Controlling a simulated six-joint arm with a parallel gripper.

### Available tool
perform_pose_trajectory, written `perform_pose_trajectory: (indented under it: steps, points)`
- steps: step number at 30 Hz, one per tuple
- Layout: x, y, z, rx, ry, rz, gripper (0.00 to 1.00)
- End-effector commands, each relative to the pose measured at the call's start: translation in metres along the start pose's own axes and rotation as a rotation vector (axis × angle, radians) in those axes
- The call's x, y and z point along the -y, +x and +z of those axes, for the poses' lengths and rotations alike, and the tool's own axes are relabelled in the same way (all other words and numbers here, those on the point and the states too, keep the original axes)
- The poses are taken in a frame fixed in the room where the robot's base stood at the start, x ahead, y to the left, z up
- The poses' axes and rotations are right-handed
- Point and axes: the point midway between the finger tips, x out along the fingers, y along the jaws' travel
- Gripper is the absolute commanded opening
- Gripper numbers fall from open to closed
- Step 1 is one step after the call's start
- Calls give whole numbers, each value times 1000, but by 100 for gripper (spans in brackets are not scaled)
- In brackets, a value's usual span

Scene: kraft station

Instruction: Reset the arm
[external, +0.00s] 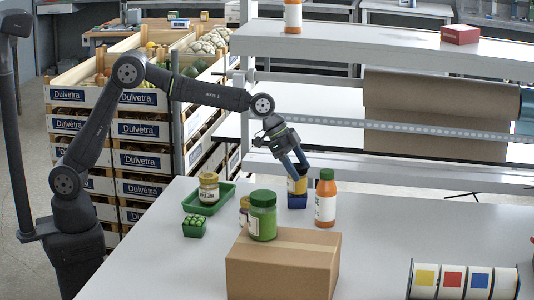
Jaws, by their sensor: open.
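My gripper (296,170) is at the end of my dark arm, over the table's far side, with its blue fingers pointing down and open. The fingertips overlap the top of a yellow-labelled jar (297,186) in the external view. I cannot tell whether they touch it. The jar stands in or on a small blue container (297,202). My arm reaches out from its base at the left in a bent pose.
An orange bottle (326,203) stands close right of the jar. A green-lidded jar (262,217) is on a cardboard box (284,265), with another jar behind it. A green tray (190,203) holds a jar (209,188). A label-roll rack (463,281) stands front right.

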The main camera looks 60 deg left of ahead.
Motion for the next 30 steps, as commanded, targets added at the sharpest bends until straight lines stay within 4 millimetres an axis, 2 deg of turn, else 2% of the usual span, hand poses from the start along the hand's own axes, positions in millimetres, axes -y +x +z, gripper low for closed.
perform_pose_trajectory:
  steps: [1,3,17,30]
  points:
    - [1,-15,-3,-6,0,-2,71]
    - [0,-30,-3,-5,0,-2,71]
    - [0,-122,-2,-4,0,-2,71]
    - [0,-32,-2,1,0,1,71]
